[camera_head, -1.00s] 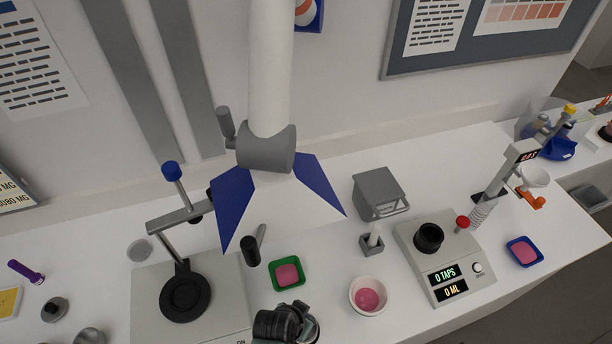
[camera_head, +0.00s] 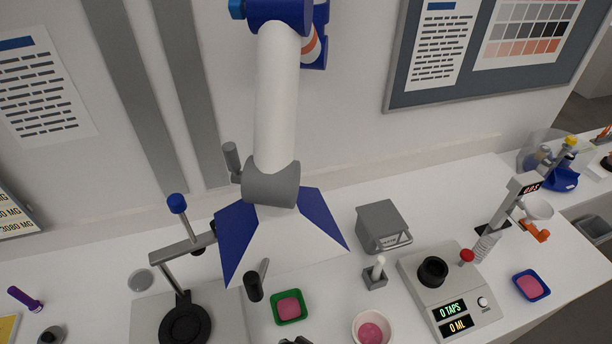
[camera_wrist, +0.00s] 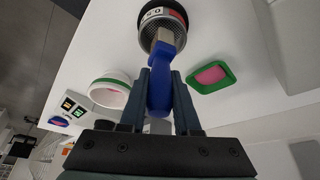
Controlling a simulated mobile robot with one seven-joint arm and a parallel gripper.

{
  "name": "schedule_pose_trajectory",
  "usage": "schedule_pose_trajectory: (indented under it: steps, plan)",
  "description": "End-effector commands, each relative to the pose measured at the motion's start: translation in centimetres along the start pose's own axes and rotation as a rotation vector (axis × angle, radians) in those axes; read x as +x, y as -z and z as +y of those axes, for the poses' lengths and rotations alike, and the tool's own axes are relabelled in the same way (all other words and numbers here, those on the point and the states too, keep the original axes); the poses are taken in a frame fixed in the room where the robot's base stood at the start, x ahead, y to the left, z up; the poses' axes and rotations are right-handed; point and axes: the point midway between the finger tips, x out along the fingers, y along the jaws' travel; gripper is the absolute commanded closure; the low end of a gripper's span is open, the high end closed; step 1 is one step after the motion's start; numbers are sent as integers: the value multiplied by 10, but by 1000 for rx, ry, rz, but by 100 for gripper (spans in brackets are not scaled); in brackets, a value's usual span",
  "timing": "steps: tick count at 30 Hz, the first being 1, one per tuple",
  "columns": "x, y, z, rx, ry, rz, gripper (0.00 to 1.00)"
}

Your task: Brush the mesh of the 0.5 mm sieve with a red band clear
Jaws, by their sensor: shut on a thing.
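My gripper (camera_wrist: 161,76) is shut on the blue handle of a brush (camera_wrist: 160,92) in the wrist view. The brush's pale head (camera_wrist: 164,36) reaches over the round sieve (camera_wrist: 148,38) at the top of that view. The sieve has a dark mesh, a white label that seems to read 0.5, and some red beside it. I cannot tell whether the bristles touch the mesh, and the brush hides part of it. The sieve is not visible in the head view, where only a dark sliver of my gripper may show at the bottom edge.
A green dish (camera_head: 289,307) with pink powder and a white bowl (camera_head: 357,327) with pink contents stand close by. A grey box (camera_head: 382,225), small holder (camera_head: 375,279) and black-ringed stand (camera_head: 185,325) are around. A blue dish (camera_head: 543,294) lies right.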

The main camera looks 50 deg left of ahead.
Motion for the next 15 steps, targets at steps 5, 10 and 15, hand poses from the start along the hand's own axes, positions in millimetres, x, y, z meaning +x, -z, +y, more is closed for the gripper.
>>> schedule_pose_trajectory:
  steps: [5, 10, 15]
  plan:
    - [-17, 8, 0, 2, 1, 3, 100]
    - [-33, 14, 0, 1, 1, 3, 100]
    - [-48, 22, 0, 1, 1, 3, 100]
